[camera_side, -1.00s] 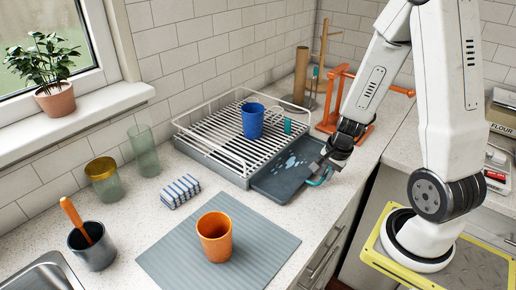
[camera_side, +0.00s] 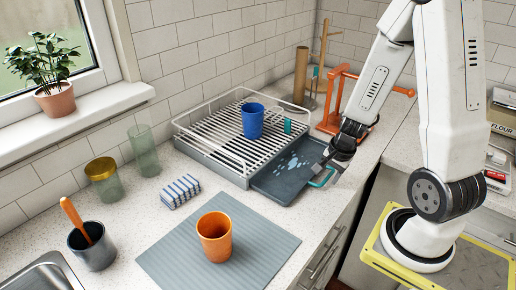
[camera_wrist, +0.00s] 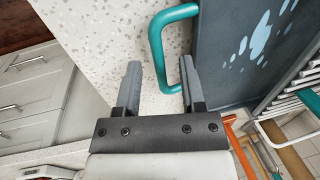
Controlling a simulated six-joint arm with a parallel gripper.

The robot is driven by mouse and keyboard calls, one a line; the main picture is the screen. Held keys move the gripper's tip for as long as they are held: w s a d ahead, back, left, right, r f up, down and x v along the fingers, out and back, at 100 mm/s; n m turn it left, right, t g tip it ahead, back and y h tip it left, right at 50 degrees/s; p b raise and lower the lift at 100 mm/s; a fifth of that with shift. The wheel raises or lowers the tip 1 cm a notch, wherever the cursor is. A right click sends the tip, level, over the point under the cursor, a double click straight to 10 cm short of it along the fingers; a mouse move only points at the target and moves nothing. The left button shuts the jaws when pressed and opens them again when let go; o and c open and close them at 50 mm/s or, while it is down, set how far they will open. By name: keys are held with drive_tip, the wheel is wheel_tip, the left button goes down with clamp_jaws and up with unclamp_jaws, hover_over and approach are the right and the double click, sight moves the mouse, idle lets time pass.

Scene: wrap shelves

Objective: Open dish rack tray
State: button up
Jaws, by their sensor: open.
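The dish rack (camera_side: 215,160) stands on the counter against the tiled wall. Its dark grey tray (camera_side: 272,183) sticks out from the rack's right side, with pale wet-looking patches on it; it also shows in the wrist view (camera_wrist: 222,78). The tray's teal handle (camera_side: 322,178) is at its outer end and shows as a loop in the wrist view (camera_wrist: 156,50). My gripper (camera_side: 331,165) is open at the handle. In the wrist view my gripper (camera_wrist: 160,75) has the handle's outer bar between its spread fingers, apart from the left one. I cannot tell whether the right finger touches the handle.
A blue cup (camera_side: 253,121) stands on the rack. An orange stand (camera_side: 345,105) is close behind my gripper. An orange cup (camera_side: 214,237) is on a grey mat (camera_side: 165,258) in front.

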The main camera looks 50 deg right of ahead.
sight(333, 171)
drive_tip(key=shift+r, duration=0.2)
wheel_tip(333, 171, up, 7)
drive_tip(key=s, duration=0.1)
drive_tip(key=shift+s, duration=0.25)
idle(0.5)
drive_tip(key=shift+r, duration=0.15)
drive_tip(key=d, duration=0.3)
drive_tip(key=shift+d, duration=0.15)
idle(0.4)
drive_tip(key=shift+w+f, duration=0.25)
drive_tip(key=shift+f, duration=1.05)
drive_tip(key=shift+w+f, duration=0.25)
drive_tip(key=shift+f, duration=1)
drive_tip(key=shift+w+f, duration=0.25)
drive_tip(key=shift+f, duration=1.05)
